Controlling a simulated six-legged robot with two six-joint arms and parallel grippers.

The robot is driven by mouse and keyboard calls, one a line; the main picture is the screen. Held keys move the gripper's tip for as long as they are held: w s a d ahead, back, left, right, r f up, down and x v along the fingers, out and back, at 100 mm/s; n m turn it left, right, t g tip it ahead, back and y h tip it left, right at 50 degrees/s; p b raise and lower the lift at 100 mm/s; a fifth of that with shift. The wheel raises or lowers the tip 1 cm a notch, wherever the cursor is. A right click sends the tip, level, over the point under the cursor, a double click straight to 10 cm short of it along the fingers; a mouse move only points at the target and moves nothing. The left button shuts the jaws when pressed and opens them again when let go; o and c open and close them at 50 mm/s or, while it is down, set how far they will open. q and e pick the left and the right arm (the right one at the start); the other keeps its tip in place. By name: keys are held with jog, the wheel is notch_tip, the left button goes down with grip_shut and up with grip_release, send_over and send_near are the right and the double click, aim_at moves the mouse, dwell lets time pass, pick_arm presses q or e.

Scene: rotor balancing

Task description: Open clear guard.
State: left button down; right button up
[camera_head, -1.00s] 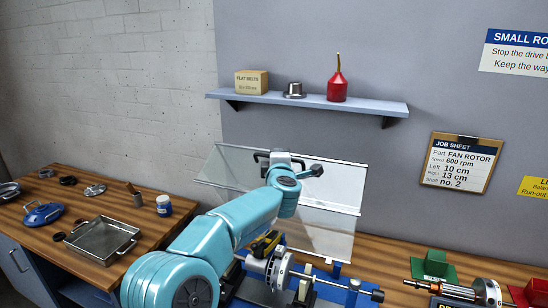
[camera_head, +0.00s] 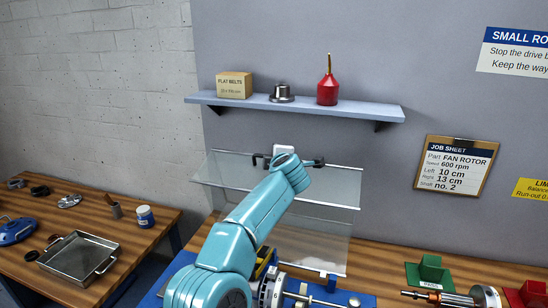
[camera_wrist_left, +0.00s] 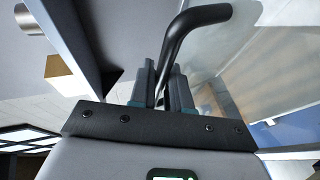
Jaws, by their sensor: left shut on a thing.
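The clear guard (camera_head: 325,188) stands over the blue balancing machine, in the head view. Its upper panel tilts up and back near the wall, and a lower clear panel (camera_head: 318,238) hangs below it. My left gripper (camera_head: 285,157) is at the top of the guard, shut on its black handle (camera_head: 318,163). In the left wrist view the fingers (camera_wrist_left: 165,90) close around the bent black handle bar (camera_wrist_left: 205,18). My left arm hides part of the guard and machine. My right gripper is out of view.
A shelf (camera_head: 350,111) with a box, a metal cup and a red oil bottle (camera_head: 327,90) is on the wall just above the gripper. A side bench with a metal tray (camera_head: 78,257) is at left. A rotor (camera_head: 484,297) lies at right.

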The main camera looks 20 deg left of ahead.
pick_arm(q)
jog(key=shift+s, duration=0.1)
dwell(0.3)
jog(key=c, duration=1.2)
grip_release()
jog(key=shift+o, duration=0.2)
jog(key=b+v, duration=0.6)
jog(key=shift+f, duration=0.3)
jog(key=b+v, duration=0.2)
jog(key=v, duration=0.8)
jog(key=shift+s+r+b, duration=0.2)
jog(key=shift+r+b, duration=0.1)
jog(key=shift+r, duration=0.15)
